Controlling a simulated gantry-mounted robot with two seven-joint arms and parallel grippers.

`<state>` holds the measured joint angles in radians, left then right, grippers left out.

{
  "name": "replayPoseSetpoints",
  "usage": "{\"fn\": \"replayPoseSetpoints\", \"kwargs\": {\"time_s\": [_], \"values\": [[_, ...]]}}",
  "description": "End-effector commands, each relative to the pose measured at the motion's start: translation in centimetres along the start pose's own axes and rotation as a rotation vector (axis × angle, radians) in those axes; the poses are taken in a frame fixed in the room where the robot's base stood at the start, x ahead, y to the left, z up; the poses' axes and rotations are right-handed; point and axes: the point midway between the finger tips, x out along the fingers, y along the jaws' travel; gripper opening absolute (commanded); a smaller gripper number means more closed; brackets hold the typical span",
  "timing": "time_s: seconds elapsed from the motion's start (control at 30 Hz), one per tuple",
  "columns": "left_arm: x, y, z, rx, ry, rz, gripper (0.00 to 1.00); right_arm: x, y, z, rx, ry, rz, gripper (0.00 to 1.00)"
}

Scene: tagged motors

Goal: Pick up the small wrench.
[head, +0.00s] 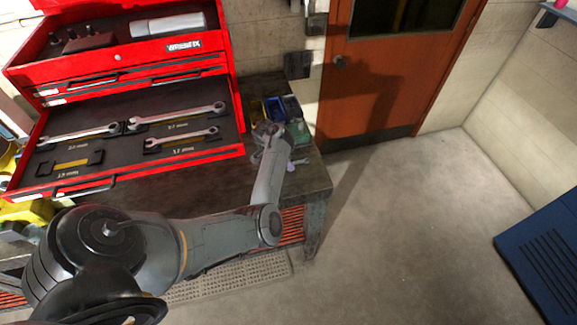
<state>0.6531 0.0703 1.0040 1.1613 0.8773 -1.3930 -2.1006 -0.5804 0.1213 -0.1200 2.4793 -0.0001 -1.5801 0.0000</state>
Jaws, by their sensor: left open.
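Three wrenches lie in the open red drawer at the left: a long one (178,117) at the back, one at the left (80,133), and a shorter one (182,140) in front. A fourth holder (70,163), at the front left, shows no wrench. My left gripper (268,132) is open at the right end of the workbench, to the right of the drawer and apart from its wrenches. A small pale object (293,165) shows beside my left wrist; I cannot tell whether it is a wrench. My right gripper is out of view.
The red toolbox (120,67) stands on the dark workbench (318,175), with its drawer (60,190) pulled out. Blue and green bins (283,108) sit behind my left gripper. An orange door (385,75) is behind.

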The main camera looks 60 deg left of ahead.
Motion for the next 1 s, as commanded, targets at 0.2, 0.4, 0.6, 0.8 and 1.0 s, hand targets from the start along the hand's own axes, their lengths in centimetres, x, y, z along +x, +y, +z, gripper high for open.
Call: {"fn": "replayPoseSetpoints", "kwargs": {"time_s": [0.2, 0.4, 0.6, 0.8, 1.0], "values": [[-0.03, -0.01, -0.01, 0.0, 0.0, 0.0, 0.23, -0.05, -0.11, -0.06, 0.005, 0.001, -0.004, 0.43], [-0.02, 0.0, -0.01, 0.0, 0.0, 0.0, 0.0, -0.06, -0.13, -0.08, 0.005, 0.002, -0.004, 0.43], [-0.03, -0.01, -0.02, 0.0, 0.0, 0.0, 0.0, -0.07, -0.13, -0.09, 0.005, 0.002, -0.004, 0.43], [-0.05, -0.01, -0.02, 0.0, 0.0, 0.0, 0.0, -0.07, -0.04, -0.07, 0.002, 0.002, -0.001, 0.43], [-0.71, -0.06, -0.27, 0.001, 0.0, -0.001, 0.0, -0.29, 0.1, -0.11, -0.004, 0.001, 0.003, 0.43]]}}
